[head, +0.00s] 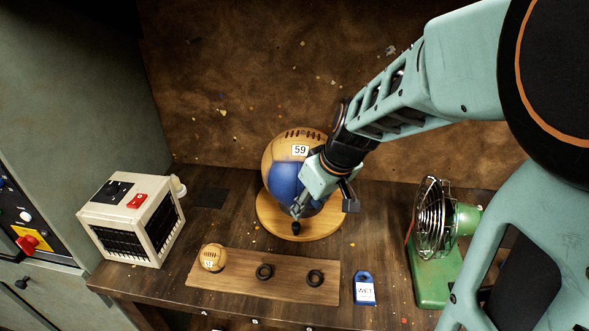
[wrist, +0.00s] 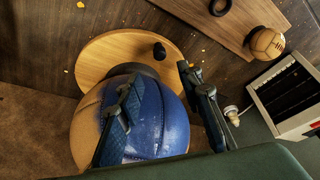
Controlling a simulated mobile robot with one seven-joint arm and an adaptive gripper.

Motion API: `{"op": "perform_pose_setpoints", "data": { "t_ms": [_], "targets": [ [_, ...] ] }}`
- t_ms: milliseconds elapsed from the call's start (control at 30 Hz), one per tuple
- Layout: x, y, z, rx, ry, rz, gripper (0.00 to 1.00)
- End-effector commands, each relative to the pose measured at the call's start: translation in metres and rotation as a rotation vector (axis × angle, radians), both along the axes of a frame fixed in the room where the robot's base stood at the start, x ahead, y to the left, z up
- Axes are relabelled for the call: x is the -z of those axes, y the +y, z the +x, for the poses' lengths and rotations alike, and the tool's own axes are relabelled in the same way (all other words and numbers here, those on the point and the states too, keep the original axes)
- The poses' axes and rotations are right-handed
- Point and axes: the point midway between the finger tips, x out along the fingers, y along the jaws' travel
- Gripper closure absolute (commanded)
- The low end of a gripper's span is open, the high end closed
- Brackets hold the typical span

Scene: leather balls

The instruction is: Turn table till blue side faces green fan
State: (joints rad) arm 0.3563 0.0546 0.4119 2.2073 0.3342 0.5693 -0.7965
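A large tan and blue leather ball (head: 285,180) with a "59" tag sits on a round wooden turntable (head: 268,222). Its blue side faces the front of the bench, and my gripper hides part of its right side. In the wrist view the ball (wrist: 160,118) shows blue in the middle and right, tan at left. A black knob (head: 295,228) stands on the turntable's front rim. The green fan (head: 436,230) stands to the right, apart from the turntable. My gripper (head: 324,203) is open and empty over the ball's front right, its fingers apart; contact cannot be told.
A cream heater box (head: 135,220) stands at left. A wooden board (head: 240,288) with a small ball (head: 212,257) and two black rings (head: 264,271) lies in front of the turntable. A blue "WET" tag (head: 364,288) lies between board and fan. A brown wall rises behind.

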Motion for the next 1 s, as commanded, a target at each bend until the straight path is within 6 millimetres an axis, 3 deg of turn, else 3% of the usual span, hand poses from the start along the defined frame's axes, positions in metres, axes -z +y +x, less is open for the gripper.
{"op": "perform_pose_setpoints", "data": {
  "t_ms": [600,1000],
  "targets": [
    [0.083,0.019,0.028,0.000,0.002,0.001,0.66],
    [0.095,0.022,0.033,0.001,0.000,0.000,0.66]
  ]
}}
